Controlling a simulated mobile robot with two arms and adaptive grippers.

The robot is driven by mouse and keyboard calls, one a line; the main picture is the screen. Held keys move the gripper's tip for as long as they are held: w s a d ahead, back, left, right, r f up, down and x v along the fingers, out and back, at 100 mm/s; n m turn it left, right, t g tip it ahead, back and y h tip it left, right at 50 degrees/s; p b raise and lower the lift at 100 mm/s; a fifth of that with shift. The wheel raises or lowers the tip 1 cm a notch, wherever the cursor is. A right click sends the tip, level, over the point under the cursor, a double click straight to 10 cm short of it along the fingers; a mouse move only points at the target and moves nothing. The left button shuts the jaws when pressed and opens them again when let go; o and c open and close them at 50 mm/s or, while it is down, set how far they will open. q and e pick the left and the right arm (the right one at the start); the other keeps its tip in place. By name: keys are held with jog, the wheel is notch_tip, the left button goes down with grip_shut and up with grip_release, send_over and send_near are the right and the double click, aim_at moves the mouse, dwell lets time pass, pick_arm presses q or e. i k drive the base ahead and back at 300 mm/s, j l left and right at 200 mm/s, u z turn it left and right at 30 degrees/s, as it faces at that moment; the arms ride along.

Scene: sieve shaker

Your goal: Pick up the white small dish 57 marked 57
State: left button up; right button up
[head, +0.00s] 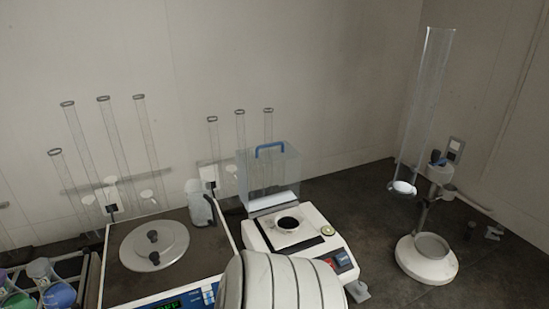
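No marking 57 is legible, so I cannot tell which thing is dish 57. A small white round dish or pan with a dark inside (288,223) sits on the balance (263,235) in the middle of the head view. A shallow round part (432,245) shows on the white base of the stand at the right; I cannot tell whether it is a separate dish. Neither gripper is in view.
A wide device with a round lid (154,244) stands left of the balance, with a clear jug (201,204) at its back right. Tall glass cylinders (115,150) line the wall. Coloured containers (58,294) stand at lower left. A tall clear tube (424,110) rises at right.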

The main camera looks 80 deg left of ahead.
aim_at(287, 222)
jog(key=l+u, duration=0.1)
jog(key=u, duration=1.8)
jog(key=i+u, duration=0.1)
jog(key=u, duration=0.6)
jog(key=l+u, duration=0.3)
jog(key=k+l+u, duration=0.1)
jog(key=u, duration=0.15)
